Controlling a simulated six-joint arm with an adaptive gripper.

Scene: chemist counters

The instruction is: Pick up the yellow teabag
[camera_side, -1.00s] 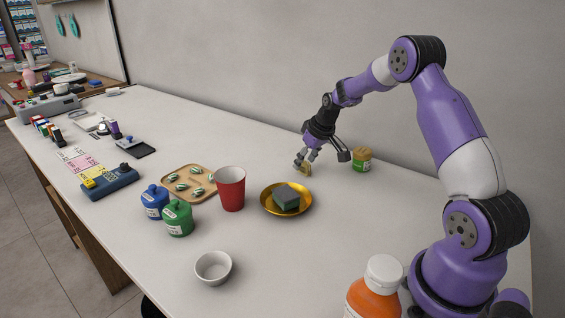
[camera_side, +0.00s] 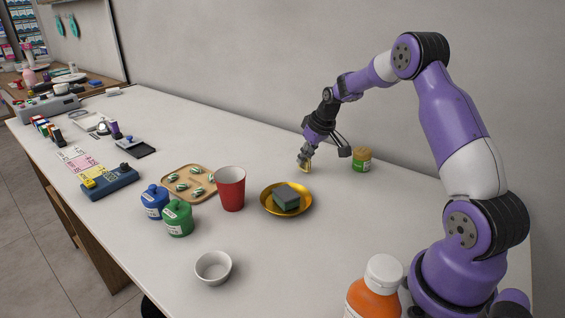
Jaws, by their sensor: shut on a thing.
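The yellow teabag (camera_side: 307,168) is a small pale-yellow piece at the counter, behind the gold plate and left of the small green-and-tan jar. My gripper (camera_side: 303,163) points down and is shut on the teabag, close to the counter surface. The fingers cover part of the teabag. I cannot tell whether it touches the counter.
The green-and-tan jar (camera_side: 362,160) stands close on the right. A gold plate (camera_side: 267,206) with a dark green sponge (camera_side: 286,197) lies in front. A red cup (camera_side: 231,189), a wooden tray (camera_side: 168,190) and a white bowl (camera_side: 213,268) stand left. The counter behind the cup is clear.

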